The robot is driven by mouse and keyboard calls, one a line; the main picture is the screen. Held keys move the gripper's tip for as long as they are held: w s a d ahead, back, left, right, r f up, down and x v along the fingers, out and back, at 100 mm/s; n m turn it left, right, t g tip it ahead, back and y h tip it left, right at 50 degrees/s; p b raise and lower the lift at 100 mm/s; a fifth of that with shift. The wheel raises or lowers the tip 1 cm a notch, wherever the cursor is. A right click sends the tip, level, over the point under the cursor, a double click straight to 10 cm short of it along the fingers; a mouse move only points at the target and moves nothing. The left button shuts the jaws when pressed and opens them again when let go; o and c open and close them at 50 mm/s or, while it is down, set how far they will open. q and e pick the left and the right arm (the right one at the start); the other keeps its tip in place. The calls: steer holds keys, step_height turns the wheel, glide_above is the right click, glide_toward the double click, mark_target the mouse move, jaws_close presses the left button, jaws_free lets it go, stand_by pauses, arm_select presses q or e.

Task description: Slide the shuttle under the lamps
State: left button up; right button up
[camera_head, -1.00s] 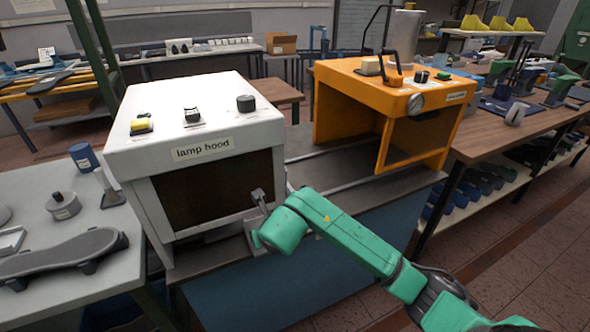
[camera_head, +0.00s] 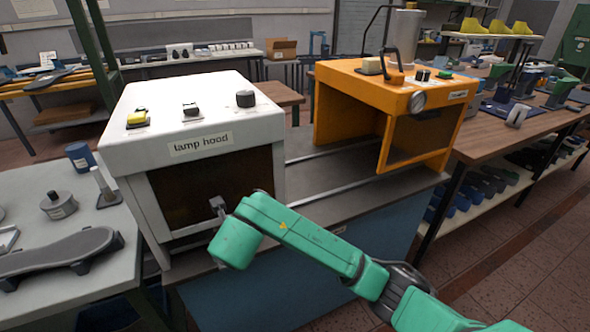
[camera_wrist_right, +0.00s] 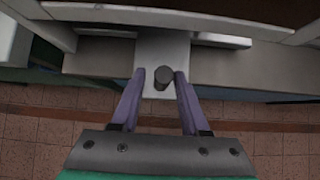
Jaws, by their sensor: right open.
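The white lamp hood (camera_head: 200,148) stands left of centre in the head view, with a dark front window. In the right wrist view a pale plate, apparently the shuttle (camera_wrist_right: 178,52), carries an upright dark round knob (camera_wrist_right: 163,78). My right gripper (camera_wrist_right: 160,75) is open, with one purple finger on each side of the knob and a small gap visible on the left. In the head view my green right wrist (camera_head: 237,242) is in front of the hood's lower edge and hides the fingers and the shuttle. My left gripper is out of view.
Rails (camera_head: 345,187) run along the bench from the hood towards an orange open housing (camera_head: 350,100). A brown workbench (camera_head: 500,140) stands at right.

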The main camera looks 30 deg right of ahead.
steer(key=shift+d, duration=0.15)
steer(key=shift+s+r, duration=0.1)
steer(key=shift+r, duration=0.1)
steer(key=p+v, duration=0.3)
steer(key=v, duration=0.4)
steer(key=shift+s+r+p, duration=0.15)
steer(key=shift+s+p, duration=0.1)
steer(key=shift+p, duration=0.1)
stand_by(1.6)
